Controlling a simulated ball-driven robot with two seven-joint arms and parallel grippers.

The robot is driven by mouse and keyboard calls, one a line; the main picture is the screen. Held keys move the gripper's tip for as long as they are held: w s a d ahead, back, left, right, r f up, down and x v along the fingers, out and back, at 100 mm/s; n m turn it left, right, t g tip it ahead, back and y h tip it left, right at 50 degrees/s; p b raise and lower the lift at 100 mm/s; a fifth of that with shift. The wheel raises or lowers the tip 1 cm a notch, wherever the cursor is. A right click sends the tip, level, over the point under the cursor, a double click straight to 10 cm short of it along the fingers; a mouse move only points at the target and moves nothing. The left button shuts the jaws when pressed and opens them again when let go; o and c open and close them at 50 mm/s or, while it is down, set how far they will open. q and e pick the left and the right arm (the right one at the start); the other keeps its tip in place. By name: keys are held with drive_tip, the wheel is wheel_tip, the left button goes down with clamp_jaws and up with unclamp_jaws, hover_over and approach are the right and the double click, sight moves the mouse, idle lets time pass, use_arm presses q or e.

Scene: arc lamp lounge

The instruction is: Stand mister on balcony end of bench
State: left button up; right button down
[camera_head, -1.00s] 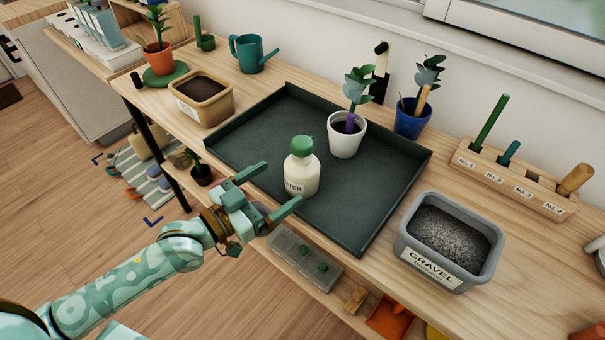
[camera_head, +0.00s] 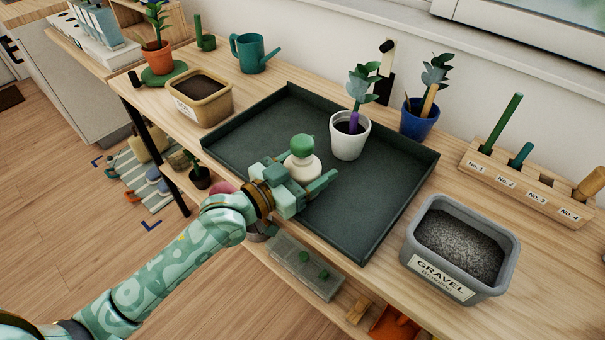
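The mister is a cream bottle (camera_head: 303,168) with a round green cap (camera_head: 302,145). It stands upright in the dark green tray (camera_head: 384,205) on the wooden bench (camera_head: 300,78). My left gripper (camera_head: 311,165) reaches in from the lower left, with its fingers on either side of the bottle. The fingers look spread, about as wide as before, and I see no clear grip on it. The gripper hides the bottle's lower part and label. My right gripper is not in view.
A white pot with a plant (camera_head: 348,138) stands in the tray behind the mister. A grey gravel tub (camera_head: 440,275) is at the right, a tan soil tub (camera_head: 200,108) at the left. A blue pot (camera_head: 418,122) and a numbered tool rack (camera_head: 520,190) stand along the back.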

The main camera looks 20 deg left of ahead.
use_arm(q)
drive_tip(key=c, duration=0.8)
drive_tip(key=shift+c, duration=0.2)
drive_tip(key=shift+r, duration=0.15)
